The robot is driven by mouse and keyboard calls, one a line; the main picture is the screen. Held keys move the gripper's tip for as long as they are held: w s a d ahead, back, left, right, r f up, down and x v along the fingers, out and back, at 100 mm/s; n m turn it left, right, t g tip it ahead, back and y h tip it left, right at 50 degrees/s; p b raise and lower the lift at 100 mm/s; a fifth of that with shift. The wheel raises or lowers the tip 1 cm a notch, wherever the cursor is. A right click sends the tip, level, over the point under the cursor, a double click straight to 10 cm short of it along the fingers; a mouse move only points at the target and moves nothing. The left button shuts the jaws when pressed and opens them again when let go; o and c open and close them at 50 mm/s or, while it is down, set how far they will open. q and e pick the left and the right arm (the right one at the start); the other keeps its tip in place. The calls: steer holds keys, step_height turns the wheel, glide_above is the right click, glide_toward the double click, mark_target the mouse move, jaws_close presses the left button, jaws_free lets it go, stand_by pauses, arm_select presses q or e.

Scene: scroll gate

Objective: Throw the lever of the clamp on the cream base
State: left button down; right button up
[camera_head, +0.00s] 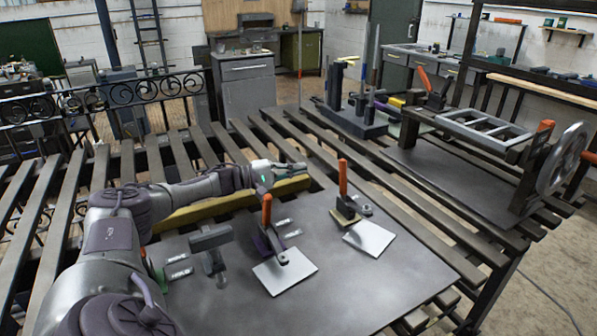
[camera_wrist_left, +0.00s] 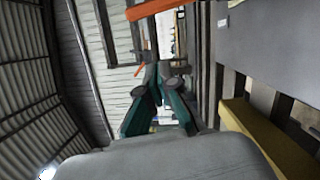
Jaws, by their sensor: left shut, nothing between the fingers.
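A toggle clamp with an upright orange lever (camera_head: 342,178) stands at the right of the dark plate. Its small base (camera_head: 347,211) looks yellowish cream, and a pale sheet lies in front of it. A second clamp with an upright orange lever (camera_head: 266,210) stands to its left on a purple base (camera_head: 263,247). My left gripper (camera_head: 304,167) is shut and empty, behind and to the left of the cream-base lever, apart from it in the head view. In the left wrist view its teal fingers (camera_wrist_left: 163,72) point toward an orange bar (camera_wrist_left: 152,8); which lever this is, I cannot tell. My right gripper is out of view.
A grey T-shaped piece (camera_head: 210,240) stands at the plate's left. A yellow beam (camera_head: 225,203) runs behind the clamps, below my left arm. A frame with a handwheel (camera_head: 563,160) stands at the right. The plate's front right (camera_head: 390,275) is clear.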

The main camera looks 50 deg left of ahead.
mark_target(343, 177)
arm_select(q)
steer(key=w+d+p, duration=0.2)
steer(key=w+d, duration=0.3)
steer(key=d, duration=0.2)
steer(key=shift+r, duration=0.35)
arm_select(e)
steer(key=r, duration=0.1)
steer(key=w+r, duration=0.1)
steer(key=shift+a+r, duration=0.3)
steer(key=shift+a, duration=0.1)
arm_select(q)
steer(key=shift+d+r, duration=0.1)
